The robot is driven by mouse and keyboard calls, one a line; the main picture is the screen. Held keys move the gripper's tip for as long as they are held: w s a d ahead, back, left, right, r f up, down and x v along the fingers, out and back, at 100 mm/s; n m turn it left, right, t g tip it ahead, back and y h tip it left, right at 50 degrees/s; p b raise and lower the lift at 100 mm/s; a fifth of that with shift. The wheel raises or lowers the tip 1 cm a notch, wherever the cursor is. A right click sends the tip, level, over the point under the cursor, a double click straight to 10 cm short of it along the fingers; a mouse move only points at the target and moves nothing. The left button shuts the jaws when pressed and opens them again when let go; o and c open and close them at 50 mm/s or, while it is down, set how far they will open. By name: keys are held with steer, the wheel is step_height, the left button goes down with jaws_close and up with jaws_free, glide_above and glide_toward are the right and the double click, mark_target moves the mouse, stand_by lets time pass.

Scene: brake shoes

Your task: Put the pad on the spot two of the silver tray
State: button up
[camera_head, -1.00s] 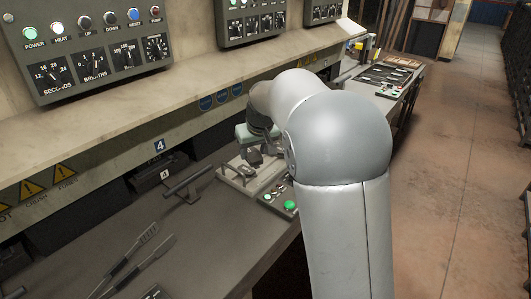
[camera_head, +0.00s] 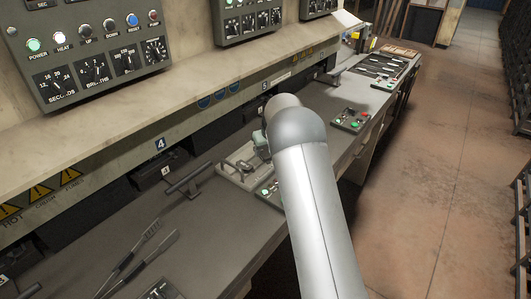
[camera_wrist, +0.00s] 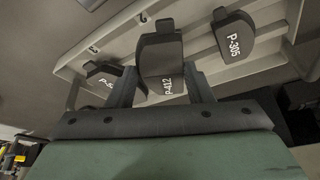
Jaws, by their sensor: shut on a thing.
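A dark pad marked P-412 (camera_wrist: 160,60) is between the two fingers of my gripper (camera_wrist: 162,82) in the wrist view. My gripper is shut on it. Beyond it is a pale grey tray (camera_wrist: 203,48) with raised ribs. A pad marked P-305 (camera_wrist: 235,36) is at the tray's right. Another dark pad (camera_wrist: 103,76), its label partly hidden by a finger, is at the left. I cannot tell whether the held pad touches the tray. In the head view my arm hides most of the gripper and the pads; a pale tray (camera_head: 229,172) shows on the bench.
A dark bench (camera_head: 180,240) runs along the wall, with long tongs (camera_head: 140,255) at its near end. A bar handle (camera_head: 188,178) stands left of the tray. A button panel (camera_head: 352,119) sits farther along. The aisle floor at right is clear.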

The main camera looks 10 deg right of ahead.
steer(key=shift+f, duration=1.15)
steer(key=shift+f, duration=0.2)
steer(key=o, duration=1.2)
steer(key=shift+r, duration=0.15)
